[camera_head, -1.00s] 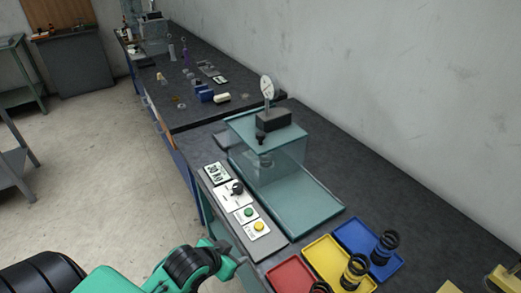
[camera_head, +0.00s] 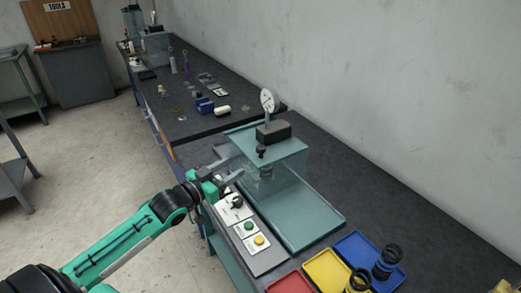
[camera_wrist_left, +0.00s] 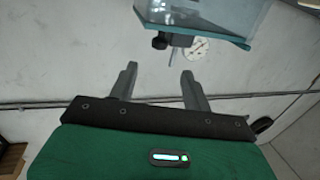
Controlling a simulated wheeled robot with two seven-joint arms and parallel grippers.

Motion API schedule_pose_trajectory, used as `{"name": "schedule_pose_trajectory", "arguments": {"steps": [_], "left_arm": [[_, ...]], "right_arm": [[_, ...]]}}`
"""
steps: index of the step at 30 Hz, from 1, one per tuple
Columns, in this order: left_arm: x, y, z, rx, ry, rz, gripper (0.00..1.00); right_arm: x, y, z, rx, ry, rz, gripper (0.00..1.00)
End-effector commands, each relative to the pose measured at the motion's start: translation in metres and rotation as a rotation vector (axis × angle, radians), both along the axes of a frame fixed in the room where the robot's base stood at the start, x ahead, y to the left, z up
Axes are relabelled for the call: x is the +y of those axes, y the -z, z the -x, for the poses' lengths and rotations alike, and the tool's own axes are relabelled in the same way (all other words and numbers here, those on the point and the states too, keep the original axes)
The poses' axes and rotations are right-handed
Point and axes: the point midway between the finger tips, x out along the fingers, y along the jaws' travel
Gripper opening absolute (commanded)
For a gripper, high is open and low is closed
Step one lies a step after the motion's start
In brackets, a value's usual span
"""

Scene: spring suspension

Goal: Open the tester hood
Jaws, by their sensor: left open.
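The tester (camera_head: 305,215) stands on the dark bench, with a teal base, a clear hood (camera_head: 290,165) at its far end and a teal top plate bearing a black block and a round dial gauge (camera_head: 267,100). A spring is faintly visible through the hood. My left gripper (camera_head: 230,168) is open and empty, just left of the hood; contact cannot be told from the head view. In the left wrist view its fingers (camera_wrist_left: 158,80) are apart, with the tester's teal plate (camera_wrist_left: 195,35), a dark knob and the dial beyond them. My right gripper is out of view.
A control panel (camera_head: 250,236) with a black knob, green button and yellow button lies along the tester's left side. Red, yellow and blue trays (camera_head: 355,246) with black springs sit in front. Small items lie on the far bench (camera_head: 190,120). A wall borders the right.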

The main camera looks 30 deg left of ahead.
Motion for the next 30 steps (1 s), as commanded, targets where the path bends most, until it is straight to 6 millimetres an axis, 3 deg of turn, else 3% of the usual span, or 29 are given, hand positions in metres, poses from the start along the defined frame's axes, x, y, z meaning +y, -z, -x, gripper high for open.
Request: {"name": "schedule_pose_trajectory", "arguments": {"steps": [30], "left_arm": [[-0.034, 0.0, -0.121, 0.003, -0.002, 0.0, 0.49]], "right_arm": [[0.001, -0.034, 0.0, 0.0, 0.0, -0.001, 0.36]]}}
